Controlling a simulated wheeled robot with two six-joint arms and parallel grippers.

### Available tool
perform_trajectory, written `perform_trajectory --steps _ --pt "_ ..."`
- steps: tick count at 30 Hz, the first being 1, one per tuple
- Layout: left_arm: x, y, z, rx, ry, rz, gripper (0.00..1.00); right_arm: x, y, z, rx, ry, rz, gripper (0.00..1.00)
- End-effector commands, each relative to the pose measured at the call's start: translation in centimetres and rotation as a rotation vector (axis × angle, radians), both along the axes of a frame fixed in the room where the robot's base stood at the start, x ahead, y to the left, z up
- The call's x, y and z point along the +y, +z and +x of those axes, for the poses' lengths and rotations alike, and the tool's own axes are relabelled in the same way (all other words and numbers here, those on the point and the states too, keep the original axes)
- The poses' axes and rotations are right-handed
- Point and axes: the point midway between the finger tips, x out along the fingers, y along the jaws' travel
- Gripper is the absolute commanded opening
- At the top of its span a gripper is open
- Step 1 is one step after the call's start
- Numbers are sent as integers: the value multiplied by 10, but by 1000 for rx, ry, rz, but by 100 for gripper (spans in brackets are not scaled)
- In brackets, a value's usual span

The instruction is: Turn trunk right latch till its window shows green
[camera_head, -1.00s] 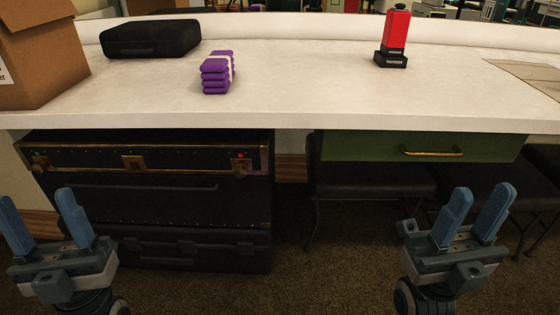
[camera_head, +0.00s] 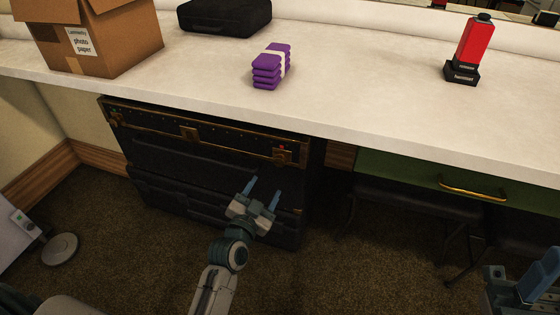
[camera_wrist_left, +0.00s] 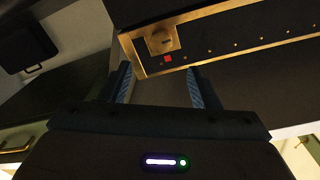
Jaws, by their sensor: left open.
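The dark trunk (camera_head: 225,143) with brass trim stands under the counter. Its right latch (camera_head: 283,156) is a brass plate with a small red window (camera_head: 282,147). In the left wrist view, the latch (camera_wrist_left: 161,40) is ahead of the fingers and its window (camera_wrist_left: 168,59) shows red. My left gripper (camera_head: 263,191) is open and empty, below and in front of the right latch, apart from it. Its fingertips (camera_wrist_left: 158,74) also show in the left wrist view, to either side below the latch. My right gripper (camera_head: 535,278) is partly cut off at the lower right.
The white counter (camera_head: 190,65) overhangs the trunk. On it are a cardboard box (camera_head: 120,45), a black case (camera_head: 225,17), a purple bundle (camera_head: 267,70) and a red device (camera_head: 474,42). A green drawer (camera_head: 400,168) is to the right. Carpet in front is clear.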

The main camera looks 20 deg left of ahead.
Motion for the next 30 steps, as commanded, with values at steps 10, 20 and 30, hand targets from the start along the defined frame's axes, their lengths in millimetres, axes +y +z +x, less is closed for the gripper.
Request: perform_trajectory --steps 10,20,30 --pt "-4 1 61 -6 3 -1 56 0 -2 0 -4 -1 1 36" --pt "-7 1 99 -5 3 -2 56 0 -2 0 -12 0 3 36" --pt "-7 2 102 -6 4 -2 54 0 -2 0 -13 -1 3 36"
